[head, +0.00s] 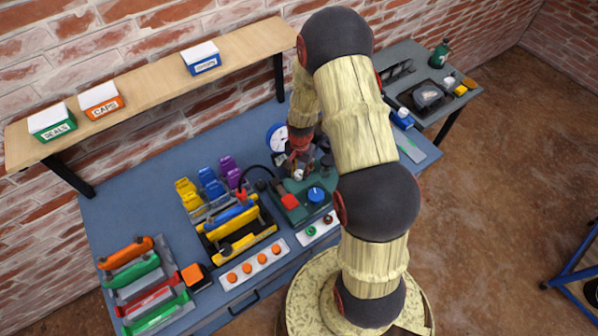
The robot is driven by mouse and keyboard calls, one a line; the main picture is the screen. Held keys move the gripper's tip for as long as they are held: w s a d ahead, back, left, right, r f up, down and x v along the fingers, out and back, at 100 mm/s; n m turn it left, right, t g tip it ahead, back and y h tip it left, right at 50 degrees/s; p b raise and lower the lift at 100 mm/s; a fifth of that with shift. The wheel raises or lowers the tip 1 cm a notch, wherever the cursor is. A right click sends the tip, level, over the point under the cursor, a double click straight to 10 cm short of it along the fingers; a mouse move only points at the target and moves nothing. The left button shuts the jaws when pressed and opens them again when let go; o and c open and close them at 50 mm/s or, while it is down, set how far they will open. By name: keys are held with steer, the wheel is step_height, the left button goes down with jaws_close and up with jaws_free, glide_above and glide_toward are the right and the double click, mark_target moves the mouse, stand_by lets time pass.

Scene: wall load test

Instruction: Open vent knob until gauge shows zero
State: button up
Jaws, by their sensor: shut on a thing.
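My gripper (298,170) points down over the back of the green unit, shut on a small pale knob (298,175) there, behind the blue knob. The jaws hide much of this knob. I cannot tell from its look which knob is the vent knob.
Yellow, blue and purple clips (211,186) and a yellow rack (238,230) stand left of the unit. A strip with orange knobs (254,264) lies in front. A shelf (150,80) with labelled boxes hangs above. A side table (410,70) is at right.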

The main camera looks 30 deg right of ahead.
steer(key=shift+c, duration=0.7)
steer(key=shift+n, duration=0.3)
steer(key=n+b, duration=0.1)
steer(key=n, duration=0.2)
steer(key=n+b, duration=0.1)
steer(key=n, duration=0.8)
steer(key=shift+w+b, duration=0.1)
steer(key=shift+b, duration=0.25)
steer(key=n, duration=0.4)
steer(key=shift+n, duration=0.3)
steer(key=o, duration=1.1)
